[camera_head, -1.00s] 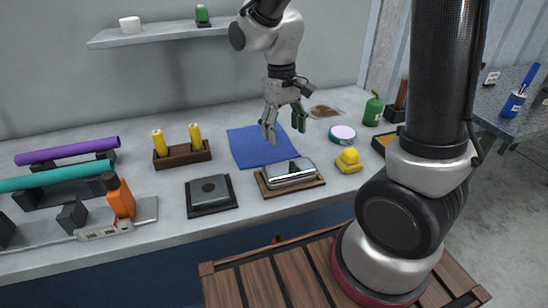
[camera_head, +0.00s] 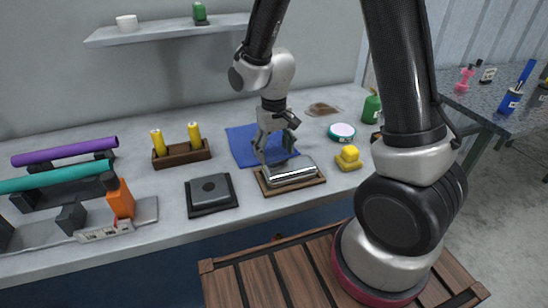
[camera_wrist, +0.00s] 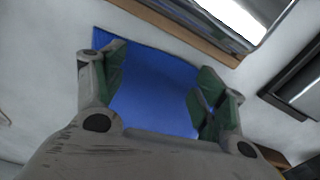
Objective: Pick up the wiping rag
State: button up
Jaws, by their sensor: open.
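The wiping rag is a blue square cloth (camera_head: 240,146) lying flat on the workbench, behind the chrome muffler on its wooden board. It fills the middle of the wrist view (camera_wrist: 155,85). My gripper (camera_head: 272,158) is above the rag with its fingers pointing down, and it hides part of the cloth. In the wrist view my gripper (camera_wrist: 158,85) is open, with its green-padded fingers on either side of the rag and nothing between them. I cannot tell whether the fingertips touch the cloth.
The chrome muffler (camera_head: 290,171) stands close in front of the rag. A black square block (camera_head: 211,192), a wooden holder with yellow sticks (camera_head: 182,156), a yellow item (camera_head: 348,158) and a round tin (camera_head: 341,131) are nearby. A shelf (camera_head: 165,34) hangs above.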

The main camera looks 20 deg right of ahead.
jog(key=shift+f, duration=0.35)
jog(key=shift+f, duration=0.1)
jog(key=shift+s, duration=0.1)
jog(key=c, duration=0.7)
notch_tip(320, 180, up, 5)
jog(key=shift+f, duration=0.1)
grip_shut()
notch_tip(320, 180, up, 7)
